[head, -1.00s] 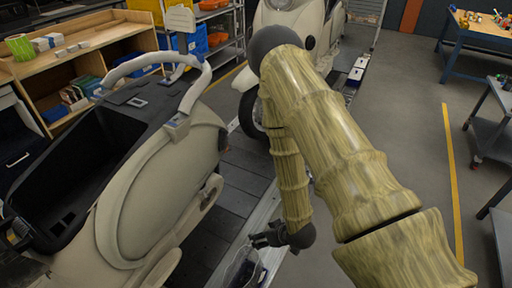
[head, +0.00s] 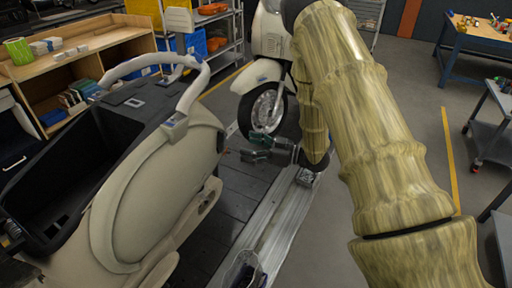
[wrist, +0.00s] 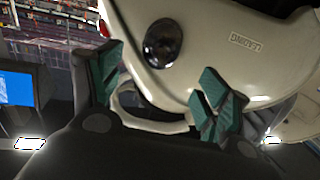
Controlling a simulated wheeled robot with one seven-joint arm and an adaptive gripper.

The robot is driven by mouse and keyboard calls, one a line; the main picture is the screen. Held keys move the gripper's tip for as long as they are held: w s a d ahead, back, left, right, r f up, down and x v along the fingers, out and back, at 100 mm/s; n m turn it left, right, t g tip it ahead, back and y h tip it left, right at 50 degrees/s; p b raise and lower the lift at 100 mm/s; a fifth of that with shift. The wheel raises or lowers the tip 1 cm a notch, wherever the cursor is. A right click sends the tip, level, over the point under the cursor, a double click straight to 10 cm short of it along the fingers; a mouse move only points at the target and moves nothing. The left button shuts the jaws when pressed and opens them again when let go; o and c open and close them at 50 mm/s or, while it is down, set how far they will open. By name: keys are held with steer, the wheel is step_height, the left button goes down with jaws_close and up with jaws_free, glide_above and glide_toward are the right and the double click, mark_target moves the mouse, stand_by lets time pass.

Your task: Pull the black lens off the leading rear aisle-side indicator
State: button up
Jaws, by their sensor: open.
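In the wrist view a round, dark, glossy lens (wrist: 163,43) sits on a cream scooter body panel (wrist: 225,35), beyond and between my fingers. In the head view the near cream scooter (head: 150,200) stands at the left with a grab rail (head: 190,95); I cannot make out the lens there. My gripper (head: 250,147) is just right of this scooter's rear body, over the conveyor's edge. Its teal fingertips also show in the wrist view (wrist: 161,66), spread apart with nothing between them. The lens is apart from the fingers.
A second cream scooter (head: 264,85) stands farther along the slat conveyor (head: 235,190), partly behind my arm. A dark, partly see-through object (head: 245,270) is at the bottom of the head view. Shelves (head: 90,70) line the left; the floor at right (head: 410,110) is clear up to the carts.

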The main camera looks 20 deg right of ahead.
mark_target(225, 141)
steer(key=p+x, duration=0.2)
steer(key=x, duration=0.7)
steer(key=shift+s+d, duration=0.1)
steer(key=c, duration=1.1)
steer(key=o, duration=0.3)
steer(key=shift+c, duration=1.1)
steer(key=shift+d, duration=0.15)
steer(key=shift+s+d, duration=0.2)
steer(key=shift+p+v, duration=0.3)
steer(key=shift+v, duration=0.95)
stand_by(0.4)
steer(key=shift+v, duration=0.8)
